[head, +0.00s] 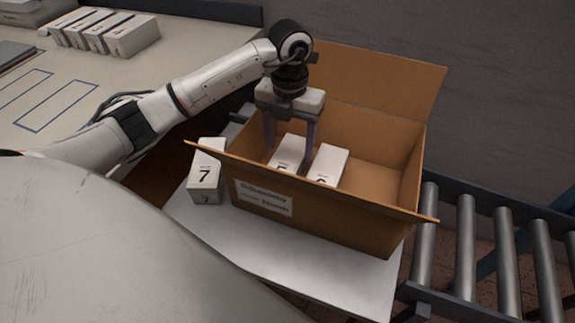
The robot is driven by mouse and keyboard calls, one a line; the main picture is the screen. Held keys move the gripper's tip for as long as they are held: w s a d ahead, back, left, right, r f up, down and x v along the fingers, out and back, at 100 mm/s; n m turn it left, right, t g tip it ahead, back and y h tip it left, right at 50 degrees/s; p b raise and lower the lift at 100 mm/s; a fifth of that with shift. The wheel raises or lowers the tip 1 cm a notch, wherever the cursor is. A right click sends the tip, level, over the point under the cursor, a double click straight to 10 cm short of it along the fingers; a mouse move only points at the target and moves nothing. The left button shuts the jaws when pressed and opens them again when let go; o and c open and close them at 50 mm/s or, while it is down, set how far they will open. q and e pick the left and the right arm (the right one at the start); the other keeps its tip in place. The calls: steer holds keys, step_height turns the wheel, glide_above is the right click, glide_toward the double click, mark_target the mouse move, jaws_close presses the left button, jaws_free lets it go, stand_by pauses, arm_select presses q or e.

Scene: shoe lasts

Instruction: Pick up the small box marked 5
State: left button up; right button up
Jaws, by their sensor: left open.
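Two small white boxes stand inside an open brown carton (320,222). The left one (288,150) carries a mark that looks like a 5, its lower part hidden by the carton's front wall. The right one (328,164) carries a partly hidden mark, perhaps a 6. My left gripper (290,147) reaches down into the carton from above. Its fingers are apart, open, around or just above the left box; I cannot tell how deep they sit. My right gripper does not show.
A small white box marked 7 (206,172) stands outside the carton on a pale surface (345,283). A roller conveyor (507,245) runs at the right. Several white boxes (101,31) stand in a row on the table (140,72) at the back left. The carton's flaps stick outward.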

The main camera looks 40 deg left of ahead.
mark_target(287, 158)
arm_select(q)
steer(key=f, duration=0.5)
steer(key=shift+s+a+f, duration=0.1)
steer(key=shift+s+f, duration=0.15)
steer(key=shift+f, duration=0.05)
steer(key=shift+c, duration=0.4)
steer(key=shift+r, duration=0.1)
steer(key=c, duration=0.8)
